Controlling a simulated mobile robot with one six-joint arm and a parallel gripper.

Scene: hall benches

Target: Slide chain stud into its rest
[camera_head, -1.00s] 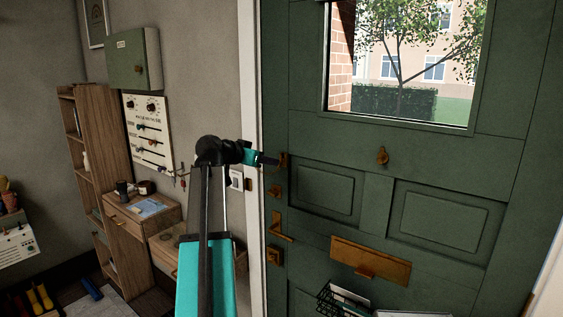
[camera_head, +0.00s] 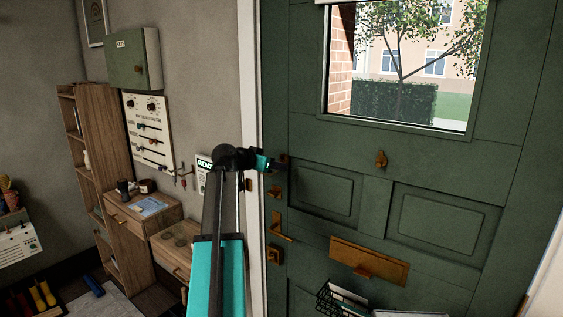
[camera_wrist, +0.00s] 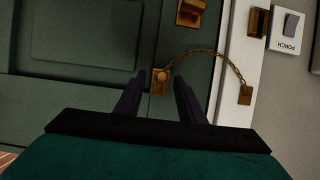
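The brass chain (camera_wrist: 214,54) hangs in a curve in the wrist view. It runs from a brass plate (camera_wrist: 245,95) on the white door frame to a round brass stud (camera_wrist: 162,76) at a small brass plate (camera_wrist: 158,88) on the green door. My gripper (camera_wrist: 157,80) is open, its two dark fingers apart on either side of the stud with gaps showing. I cannot tell how deep the stud sits between them. In the head view my gripper (camera_head: 277,164) is at the door's left edge, hiding most of the chain fitting.
A brass latch (camera_head: 274,191) and lever handle (camera_head: 281,226) are below my gripper on the green door (camera_head: 325,230). A letter plate (camera_head: 368,260) is lower right. Left of the frame are a wall panel (camera_head: 148,130) and wooden drawers (camera_head: 143,217).

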